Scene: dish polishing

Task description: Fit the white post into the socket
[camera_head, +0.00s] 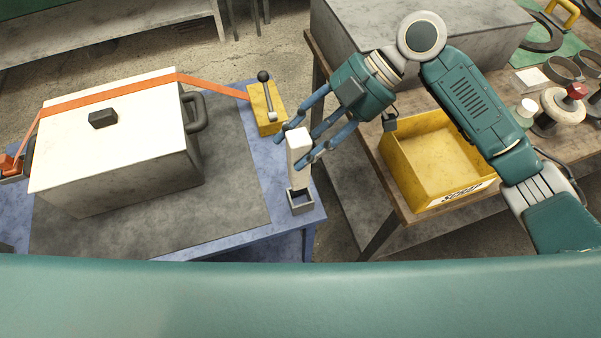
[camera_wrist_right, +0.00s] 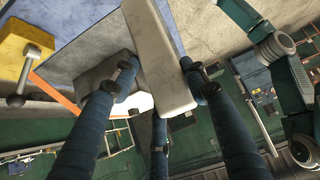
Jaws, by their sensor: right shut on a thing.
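The white post (camera_head: 299,146) is upright in the head view, near the right front corner of the blue table. My right gripper (camera_head: 294,148) is shut on its upper part, fingers on either side. The post (camera_wrist_right: 160,70) also fills the upper middle of the right wrist view between the dark blue fingers (camera_wrist_right: 165,92). The small grey square socket (camera_head: 301,202) stands on the table corner directly under the post. The post's lower end meets the socket's opening in the picture; I cannot tell how deep it sits. My left gripper is not in view.
A large white-topped box (camera_head: 130,140) with an orange strap (camera_head: 210,84) stands left on a grey mat. A yellow block with a lever (camera_head: 266,112) is close behind the post. A yellow bin (camera_head: 430,165) sits on the wooden bench at right, across a gap.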

